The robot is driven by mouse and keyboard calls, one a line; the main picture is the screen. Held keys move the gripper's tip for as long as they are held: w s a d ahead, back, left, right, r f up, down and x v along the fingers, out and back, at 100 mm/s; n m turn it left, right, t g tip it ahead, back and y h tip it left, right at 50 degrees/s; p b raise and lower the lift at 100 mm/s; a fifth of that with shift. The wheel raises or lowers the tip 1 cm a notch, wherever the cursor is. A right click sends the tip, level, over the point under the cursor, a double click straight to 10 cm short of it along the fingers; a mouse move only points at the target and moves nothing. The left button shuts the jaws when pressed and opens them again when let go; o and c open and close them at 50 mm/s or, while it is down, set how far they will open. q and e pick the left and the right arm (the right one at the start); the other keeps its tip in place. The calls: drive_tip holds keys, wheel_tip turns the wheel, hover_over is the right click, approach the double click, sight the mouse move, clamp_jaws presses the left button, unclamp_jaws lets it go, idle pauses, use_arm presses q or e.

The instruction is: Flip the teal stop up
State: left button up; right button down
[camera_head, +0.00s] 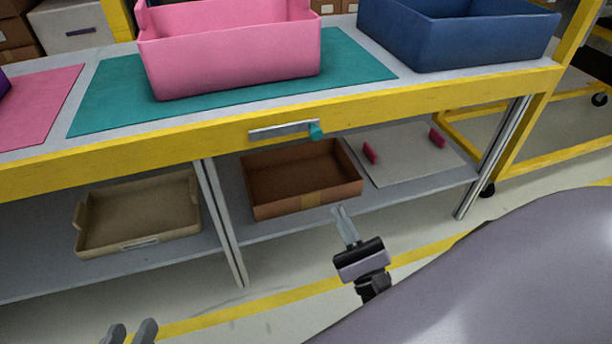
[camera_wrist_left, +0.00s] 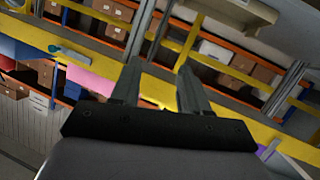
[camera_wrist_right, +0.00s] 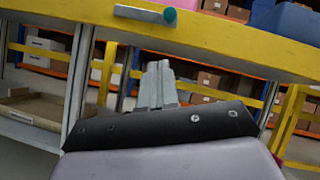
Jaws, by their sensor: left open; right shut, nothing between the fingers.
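The teal stop (camera_head: 316,131) is a small knob at the right end of a pale metal bar (camera_head: 280,131) on the yellow front edge of the table. In the head view it sits at the bar's end and reaches slightly below it. The stop also shows in the left wrist view (camera_wrist_left: 54,49) and the right wrist view (camera_wrist_right: 170,16). My right gripper (camera_head: 343,213) is shut and empty, below and in front of the stop, apart from it. My left gripper (camera_head: 130,332) is open and empty, low at the bottom left, far from the stop.
A pink bin (camera_head: 232,60) stands on a teal mat (camera_head: 110,95), with a blue bin (camera_head: 460,40) to its right. The lower shelf holds a tan tray (camera_head: 140,222), a brown box (camera_head: 300,180) and a pale board with pink handles (camera_head: 410,160). Space before the yellow edge is clear.

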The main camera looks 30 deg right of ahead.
drive_tip(key=m, duration=0.1)
drive_tip(key=f+m+h+b, duration=0.1)
drive_tip(key=d+f+m, duration=0.1)
drive_tip(key=m, duration=0.1)
drive_tip(key=shift+w+t+h+b, duration=0.3)
drive_tip(key=shift+t+h+b, duration=0.1)
drive_tip(key=shift+r, duration=0.1)
approach(287, 135)
drive_tip(key=w+d+r, duration=0.2)
drive_tip(key=d, duration=0.3)
drive_tip(key=shift+r, duration=0.5)
